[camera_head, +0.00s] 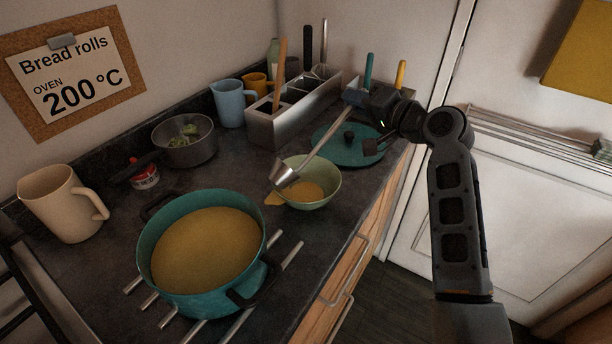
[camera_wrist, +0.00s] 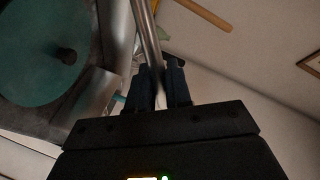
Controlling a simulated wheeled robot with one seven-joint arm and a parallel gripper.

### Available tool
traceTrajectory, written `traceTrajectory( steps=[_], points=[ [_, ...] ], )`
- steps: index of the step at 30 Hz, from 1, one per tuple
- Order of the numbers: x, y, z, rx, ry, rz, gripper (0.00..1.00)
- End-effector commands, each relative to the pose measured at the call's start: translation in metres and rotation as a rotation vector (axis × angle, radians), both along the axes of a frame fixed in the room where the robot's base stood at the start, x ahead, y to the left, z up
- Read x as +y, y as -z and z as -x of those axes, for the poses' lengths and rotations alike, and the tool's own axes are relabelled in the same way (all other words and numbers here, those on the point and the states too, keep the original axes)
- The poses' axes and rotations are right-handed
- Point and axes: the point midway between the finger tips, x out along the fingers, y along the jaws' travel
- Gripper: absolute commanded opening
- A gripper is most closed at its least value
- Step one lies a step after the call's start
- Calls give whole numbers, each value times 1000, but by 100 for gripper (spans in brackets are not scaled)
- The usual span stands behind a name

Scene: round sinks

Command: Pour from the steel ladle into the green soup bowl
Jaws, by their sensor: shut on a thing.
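The steel ladle (camera_head: 317,152) slants down to the left from my gripper (camera_head: 357,97), which is shut on its handle. The ladle's cup (camera_head: 285,175) is tilted over the left part of the green soup bowl (camera_head: 325,195). The bowl stands on the counter with yellow soup (camera_head: 303,191) in it. A patch of yellow (camera_head: 273,199) lies at the bowl's left edge. I cannot see inside the ladle cup. In the wrist view the ladle handle (camera_wrist: 148,40) runs between my two dark fingers (camera_wrist: 160,85).
A teal pot (camera_head: 205,248) of yellow soup stands front left of the bowl. A teal lid (camera_head: 350,146) lies behind the bowl, near a steel utensil holder (camera_head: 290,115). A grey pan (camera_head: 184,141), a red-labelled tin (camera_head: 144,174) and a cream jug (camera_head: 64,203) stand left.

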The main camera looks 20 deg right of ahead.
Motion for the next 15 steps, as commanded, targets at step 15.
traceTrajectory(
  steps=[15],
  points=[
    [-4, 6, -1, 11, 1, -36, 0]
  ],
)
